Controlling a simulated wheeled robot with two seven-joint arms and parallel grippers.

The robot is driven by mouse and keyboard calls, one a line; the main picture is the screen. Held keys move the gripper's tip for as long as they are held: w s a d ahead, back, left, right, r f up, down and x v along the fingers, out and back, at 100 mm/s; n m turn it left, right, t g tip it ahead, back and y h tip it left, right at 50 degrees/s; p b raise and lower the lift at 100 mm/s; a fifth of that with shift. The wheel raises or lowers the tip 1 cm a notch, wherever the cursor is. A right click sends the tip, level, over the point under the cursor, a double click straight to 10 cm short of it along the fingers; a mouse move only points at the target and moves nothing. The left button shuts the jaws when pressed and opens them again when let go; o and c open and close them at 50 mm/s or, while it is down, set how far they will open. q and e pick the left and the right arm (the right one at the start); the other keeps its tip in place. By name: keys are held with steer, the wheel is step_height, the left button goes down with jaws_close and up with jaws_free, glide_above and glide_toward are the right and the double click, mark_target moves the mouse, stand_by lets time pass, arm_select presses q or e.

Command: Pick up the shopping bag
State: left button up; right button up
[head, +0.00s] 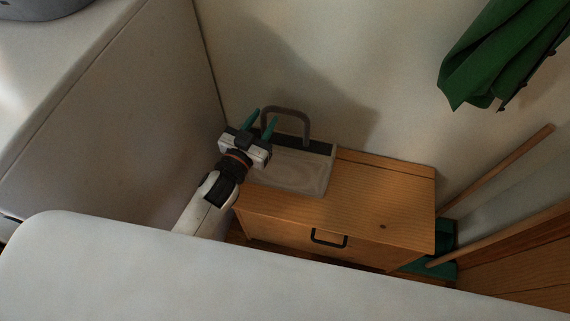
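The shopping bag (303,172) is pale grey-beige with a dark strip along its top and a brown-grey arched handle (291,109). It sits on a small wooden cabinet (385,198), against the wall. My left gripper (264,116) is over the left part of the bag, its two teal fingers apart and pointing up the picture beside the left side of the handle. I cannot tell whether a finger touches the handle. The gripper body hides the bag's left part. My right gripper is not in view.
The cabinet has a dark drawer handle (329,238). Wooden poles (500,165) lean at right by a teal object (445,237). Green cloth (495,50) hangs upper right. The cabinet top's right half is clear.

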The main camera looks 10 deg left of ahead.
arm_select(q)
steer(key=shift+w+d, duration=0.1)
steer(key=shift+w, duration=0.35)
steer(key=shift+s, duration=0.1)
steer(key=shift+c, duration=0.5)
jaws_close()
steer(key=shift+r, duration=0.1)
stand_by(0.5)
